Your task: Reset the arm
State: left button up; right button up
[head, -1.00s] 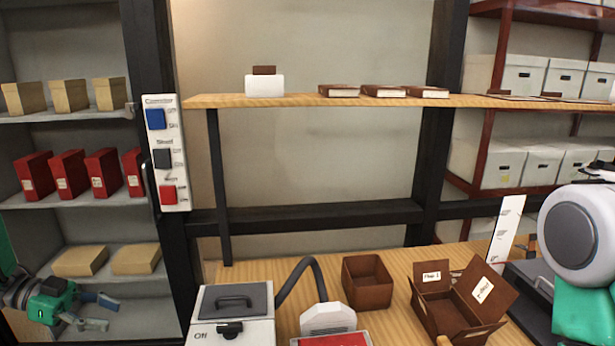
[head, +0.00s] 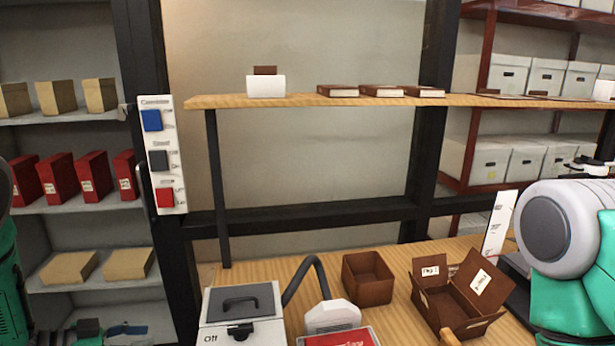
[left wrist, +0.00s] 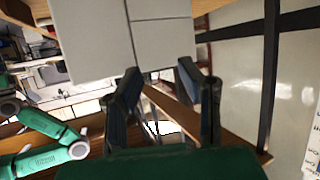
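My left gripper (head: 112,331) shows only in part at the bottom left of the head view, in front of the lower left shelf. In the left wrist view its two dark fingers (left wrist: 159,72) stand apart with nothing seen held between them. Pale box-like panels lie beyond the fingertips there. My right arm (head: 565,230) comes in at the right edge of the head view; its gripper is out of frame.
A wooden bench (head: 390,318) holds an open brown box (head: 460,300), a smaller brown tray (head: 367,279) and a grey-lidded machine (head: 240,305). A switch panel (head: 160,155) is on the dark post. Red boxes (head: 57,183) fill the left shelf. Brown books (head: 381,91) lie on the upper shelf.

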pick_arm(q)
jog(key=s+d+f+n+g+y, duration=0.2)
jog(key=s+d+f+n+y, duration=0.5)
jog(key=s+f, duration=0.55)
jog(key=s+d+n+g+y, duration=0.3)
jog(key=s+g, duration=0.4)
jog(key=s, duration=1.5)
jog(key=w+f+m+t+b, duration=0.1)
jog(key=w+f+b, duration=0.2)
jog(key=f+b, duration=1)
jog(key=shift+w+y, duration=0.15)
jog(key=shift+y, duration=0.15)
pick_arm(e)
notch_tip(320, 180, down, 13)
jog(key=d, duration=0.1)
jog(key=shift+d+f, duration=0.15)
jog(key=shift+d, duration=0.1)
